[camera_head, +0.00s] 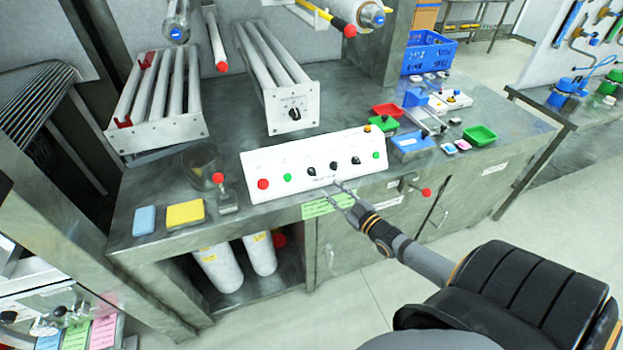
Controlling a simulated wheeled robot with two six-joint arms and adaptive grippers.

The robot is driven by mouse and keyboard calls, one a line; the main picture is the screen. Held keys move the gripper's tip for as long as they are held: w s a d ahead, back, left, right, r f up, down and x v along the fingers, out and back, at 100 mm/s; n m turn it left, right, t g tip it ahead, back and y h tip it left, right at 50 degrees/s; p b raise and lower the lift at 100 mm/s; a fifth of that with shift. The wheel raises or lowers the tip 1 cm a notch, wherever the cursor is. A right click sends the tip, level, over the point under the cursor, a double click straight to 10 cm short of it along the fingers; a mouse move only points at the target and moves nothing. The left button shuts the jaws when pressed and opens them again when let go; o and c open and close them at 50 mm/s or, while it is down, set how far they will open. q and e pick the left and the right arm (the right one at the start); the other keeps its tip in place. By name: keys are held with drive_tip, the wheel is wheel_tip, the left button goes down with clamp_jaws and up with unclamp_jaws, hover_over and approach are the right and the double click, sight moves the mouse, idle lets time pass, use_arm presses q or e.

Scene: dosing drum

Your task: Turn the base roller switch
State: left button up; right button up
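A white sloped control panel (270,163) sits at the front of the grey metal bench. Its face carries several black knobs, one of them the black knob (334,166) near the middle, plus a red button (263,184) and green buttons. Another black knob (295,114) is on the end plate of the middle roller unit (273,72). I cannot tell which knob is the base roller switch; the labels are too small to read. My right gripper (331,187) is open and empty, its fingertips just in front of the panel's lower edge, below the knobs. My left gripper is out of view.
A roller rack (160,135) stands at the left, near a red-knobbed lever (219,180). Blue (145,220) and yellow (185,213) blocks lie at the front left. Small trays and a blue crate (430,53) are at the right. Another red-knobbed handle (426,192) projects at the front.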

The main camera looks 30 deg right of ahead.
sight(316, 175)
drive_tip(key=w+b, duration=0.1)
drive_tip(key=w, duration=0.1)
drive_tip(key=w+b, duration=0.2)
drive_tip(key=w, duration=0.1)
drive_tip(key=w+b, duration=0.2)
drive_tip(key=w, duration=0.1)
drive_tip(key=shift+a+f, duration=0.3)
drive_tip(key=shift+a, duration=0.05)
drive_tip(key=shift+w+r, duration=0.1)
drive_tip(key=shift+w, duration=0.1)
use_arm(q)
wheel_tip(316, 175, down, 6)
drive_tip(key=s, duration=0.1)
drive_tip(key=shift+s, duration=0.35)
use_arm(e)
drive_tip(key=shift+w+r, duration=0.1)
drive_tip(key=shift+r, duration=0.05)
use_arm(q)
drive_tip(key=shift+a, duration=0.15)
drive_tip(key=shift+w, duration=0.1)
use_arm(e)
clamp_jaws()
